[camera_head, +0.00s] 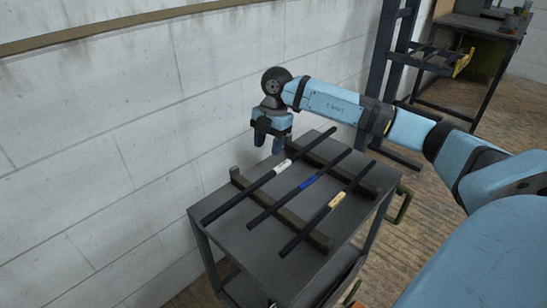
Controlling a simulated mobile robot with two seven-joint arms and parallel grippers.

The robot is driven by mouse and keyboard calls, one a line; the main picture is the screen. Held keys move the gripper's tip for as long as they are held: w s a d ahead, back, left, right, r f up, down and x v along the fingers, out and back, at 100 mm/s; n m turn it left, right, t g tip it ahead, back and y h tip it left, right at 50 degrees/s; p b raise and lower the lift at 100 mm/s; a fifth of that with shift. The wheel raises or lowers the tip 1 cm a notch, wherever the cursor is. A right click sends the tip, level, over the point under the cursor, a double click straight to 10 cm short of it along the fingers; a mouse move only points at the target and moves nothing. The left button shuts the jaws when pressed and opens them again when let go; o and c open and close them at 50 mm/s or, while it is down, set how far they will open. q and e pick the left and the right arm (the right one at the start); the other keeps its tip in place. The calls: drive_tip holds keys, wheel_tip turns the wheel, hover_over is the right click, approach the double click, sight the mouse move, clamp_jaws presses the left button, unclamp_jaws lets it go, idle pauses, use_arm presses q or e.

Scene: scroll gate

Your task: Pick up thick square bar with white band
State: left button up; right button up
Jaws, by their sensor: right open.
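Three dark bars lie side by side across two brown supports on a dark cart. The bar with the white band (283,166) is the leftmost, nearest the wall. The bar with the blue band (308,182) is in the middle and the one with the yellow band (337,199) is on the right. My right gripper (270,145) is open and points down beyond the white-banded bar, at the cart's wall side. It looks empty and apart from the bar, though its exact height above the cart is hard to tell. My left gripper is not in view.
The cart top (215,196) stands close to the white block wall (100,150). A dark rack (390,55) stands behind the cart, with a workbench (480,30) at the back right. Wooden floor (430,215) is clear right of the cart.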

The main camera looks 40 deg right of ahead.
drive_tip(key=w+d+r+m+h, duration=0.1)
drive_tip(key=d+r+m+h, duration=0.15)
drive_tip(key=d, duration=0.35)
drive_tip(key=b, duration=0.2)
hover_over(282, 165)
drive_tip(key=shift+n+y, duration=0.25)
wheel_tip(282, 165, down, 7)
drive_tip(key=shift+w, duration=0.1)
drive_tip(key=shift+f, duration=0.95)
wheel_tip(282, 165, down, 4)
drive_tip(key=shift+d+f+b, duration=0.1)
drive_tip(key=shift+f+b, duration=0.15)
drive_tip(key=shift+b, duration=0.75)
clamp_jaws()
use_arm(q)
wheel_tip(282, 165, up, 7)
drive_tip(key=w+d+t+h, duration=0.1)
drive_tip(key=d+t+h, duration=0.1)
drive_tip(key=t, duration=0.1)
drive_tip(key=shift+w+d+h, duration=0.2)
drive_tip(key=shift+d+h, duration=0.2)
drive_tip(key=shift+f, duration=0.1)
use_arm(e)
drive_tip(key=shift+r, duration=0.15)
